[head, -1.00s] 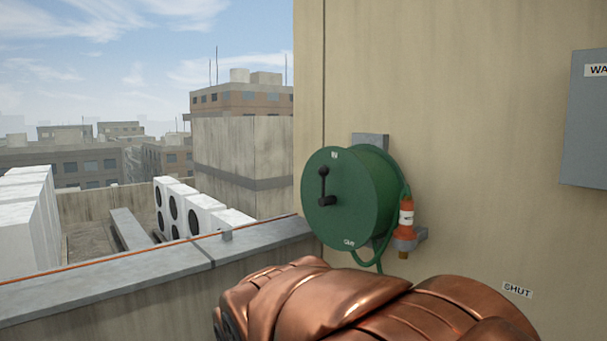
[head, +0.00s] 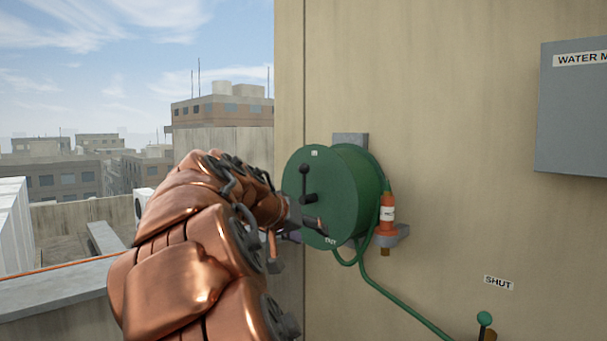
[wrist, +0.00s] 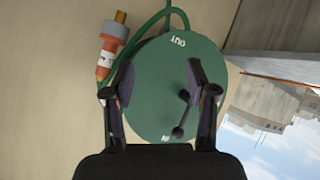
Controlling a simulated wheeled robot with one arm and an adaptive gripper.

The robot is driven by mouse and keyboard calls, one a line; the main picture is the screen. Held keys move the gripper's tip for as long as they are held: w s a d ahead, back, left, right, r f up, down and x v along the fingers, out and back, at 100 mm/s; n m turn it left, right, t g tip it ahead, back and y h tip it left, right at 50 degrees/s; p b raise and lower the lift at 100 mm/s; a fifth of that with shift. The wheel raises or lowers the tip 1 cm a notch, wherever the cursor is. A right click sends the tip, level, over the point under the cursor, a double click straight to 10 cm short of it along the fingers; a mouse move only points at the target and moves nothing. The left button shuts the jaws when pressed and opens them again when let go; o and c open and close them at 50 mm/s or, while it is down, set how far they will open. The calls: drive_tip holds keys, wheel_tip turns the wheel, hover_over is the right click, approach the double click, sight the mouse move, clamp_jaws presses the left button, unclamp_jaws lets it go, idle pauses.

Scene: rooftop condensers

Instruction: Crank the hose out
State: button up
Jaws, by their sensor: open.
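The green hose reel (head: 345,215) is mounted on the beige wall, with IN at the top of its face and OUT at the bottom. Its black crank (head: 307,183) points up toward IN. My gripper (head: 305,224) is in front of the lower part of the reel face, partly hidden by my arm. In the wrist view my gripper (wrist: 160,85) is open, with the crank (wrist: 181,115) close to the right finger and its knob low, near the palm. I cannot tell if they touch. The orange nozzle (head: 387,207) sits in a grey holder beside the reel.
A green hose (head: 400,311) runs from the reel down to the right, toward a green-knobbed valve (head: 484,319). A SHUT label (head: 498,283) and a grey water box (head: 573,108) are on the wall. A parapet (head: 55,305) lies at left.

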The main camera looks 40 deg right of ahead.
drive_tip(key=w+d+r+m+h+b, duration=0.1)
drive_tip(key=w+d+r+m+h, duration=0.2)
drive_tip(key=w+r, duration=0.35)
drive_tip(key=t+h+b, duration=0.2)
drive_tip(key=h, duration=0.1)
approach(300, 169)
drive_tip(key=d, duration=0.4)
drive_tip(key=shift+w+d+r+p, duration=0.1)
drive_tip(key=shift+w+d+p, duration=0.2)
drive_tip(key=shift+w+d, duration=0.15)
drive_tip(key=shift+w+d+p, duration=0.2)
drive_tip(key=shift+d+p, duration=0.1)
drive_tip(key=shift+d, duration=0.8)
drive_tip(key=shift+w+d+p, duration=0.25)
drive_tip(key=shift+d+p, duration=0.1)
drive_tip(key=shift+d, duration=0.75)
drive_tip(key=shift+w+d+p, duration=0.2)
drive_tip(key=shift+d+p, duration=0.1)
drive_tip(key=shift+d, duration=0.8)
clamp_jaws()
